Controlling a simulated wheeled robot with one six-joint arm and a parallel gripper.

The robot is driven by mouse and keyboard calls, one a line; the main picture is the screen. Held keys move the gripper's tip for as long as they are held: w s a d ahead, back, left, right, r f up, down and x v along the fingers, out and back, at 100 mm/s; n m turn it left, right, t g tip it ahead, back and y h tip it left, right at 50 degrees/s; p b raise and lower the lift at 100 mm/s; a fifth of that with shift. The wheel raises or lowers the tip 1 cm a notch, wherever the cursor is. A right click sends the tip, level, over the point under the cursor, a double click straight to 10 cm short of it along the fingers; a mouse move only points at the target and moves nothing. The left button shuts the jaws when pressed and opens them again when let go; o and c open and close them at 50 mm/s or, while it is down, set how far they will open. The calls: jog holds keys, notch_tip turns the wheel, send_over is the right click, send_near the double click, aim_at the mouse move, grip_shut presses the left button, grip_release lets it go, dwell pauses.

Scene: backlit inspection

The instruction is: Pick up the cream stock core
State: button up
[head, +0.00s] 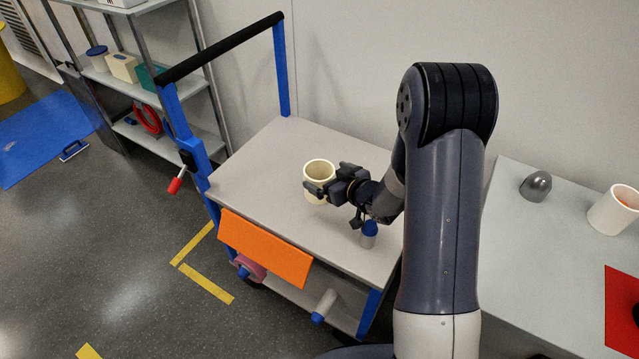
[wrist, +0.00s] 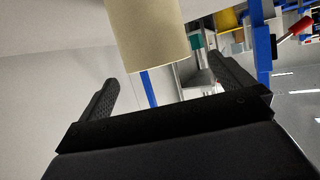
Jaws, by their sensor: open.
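The cream stock core (head: 319,172) is a hollow cylinder standing upright on the grey top of a cart (head: 270,165). My gripper (head: 329,179) is open and close beside it on the right in the head view, with one finger overlapping the core's side. In the wrist view the core (wrist: 148,35) is large at the top, its upper part cut off by the frame. The two open fingers of my gripper (wrist: 165,78) show below it, and the core lies ahead between their lines. Nothing is held. Whether a finger touches the core I cannot tell.
A small blue-capped bottle (head: 369,235) stands on the cart below my wrist. The cart has a blue frame with a black handle (head: 220,48). A bench on the right carries a grey metal piece (head: 536,186), a white cylinder (head: 613,210) and a red mat (head: 621,300).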

aim_at(310, 167)
jog(key=x, duration=0.5)
jog(key=shift+s, duration=0.1)
jog(key=c, duration=1)
